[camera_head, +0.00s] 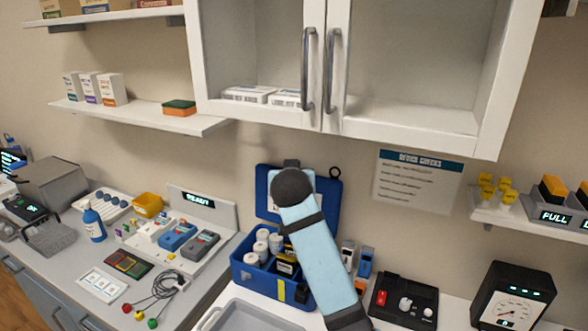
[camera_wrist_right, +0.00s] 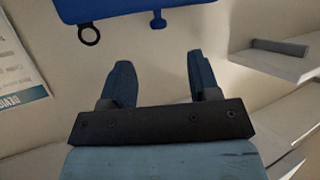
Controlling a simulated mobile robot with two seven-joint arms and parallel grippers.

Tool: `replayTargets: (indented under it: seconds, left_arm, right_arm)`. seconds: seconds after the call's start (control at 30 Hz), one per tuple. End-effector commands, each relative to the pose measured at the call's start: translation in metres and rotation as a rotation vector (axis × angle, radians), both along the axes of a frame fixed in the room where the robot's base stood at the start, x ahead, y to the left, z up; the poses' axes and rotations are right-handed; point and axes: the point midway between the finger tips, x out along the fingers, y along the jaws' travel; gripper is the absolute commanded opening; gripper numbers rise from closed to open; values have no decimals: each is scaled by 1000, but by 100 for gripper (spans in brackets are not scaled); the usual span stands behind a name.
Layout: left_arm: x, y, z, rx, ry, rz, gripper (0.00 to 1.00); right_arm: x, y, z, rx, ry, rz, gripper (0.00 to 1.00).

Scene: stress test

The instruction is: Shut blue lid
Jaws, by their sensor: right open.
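The blue lid (camera_head: 264,181) stands open and upright at the back of the blue box (camera_head: 242,270) on the counter. A black ring (camera_head: 335,173) is at its upper right. My right arm reaches up in front of the lid and covers part of it and the box. In the head view its gripper is mostly hidden behind the wrist. In the right wrist view my right gripper (camera_wrist_right: 162,82) is open and empty, its two fingers apart. The lid (camera_wrist_right: 125,8) shows at the top there, with a gap to the fingers. My left gripper is not in view.
White-capped bottles (camera_head: 262,248) stand in the box. A grey tray (camera_head: 250,316) lies in front. A black device with a red button (camera_head: 404,302) and a gauge (camera_head: 510,300) are to the right. A white cabinet (camera_head: 415,130) hangs above.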

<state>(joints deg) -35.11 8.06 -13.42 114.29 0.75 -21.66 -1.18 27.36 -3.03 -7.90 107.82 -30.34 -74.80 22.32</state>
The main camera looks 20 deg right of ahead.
Motion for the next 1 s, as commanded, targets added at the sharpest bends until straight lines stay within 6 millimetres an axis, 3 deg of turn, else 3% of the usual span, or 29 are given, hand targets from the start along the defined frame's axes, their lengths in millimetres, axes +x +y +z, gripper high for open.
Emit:
replayTargets:
  seconds: [0.1,0.23,0.37,0.7,1.0]
  left_arm:
    - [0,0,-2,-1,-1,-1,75]
    - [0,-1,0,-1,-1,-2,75]
    - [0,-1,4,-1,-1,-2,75]
    - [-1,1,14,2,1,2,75]
    - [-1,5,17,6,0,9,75]
  right_arm:
    - [4,-3,18,12,-15,-31,56]
    - [11,-6,21,16,-17,-41,56]
    - [26,-14,15,14,-16,-43,56]
    - [86,-43,-13,14,-15,-40,56]
    - [116,-57,-28,16,-17,-40,56]
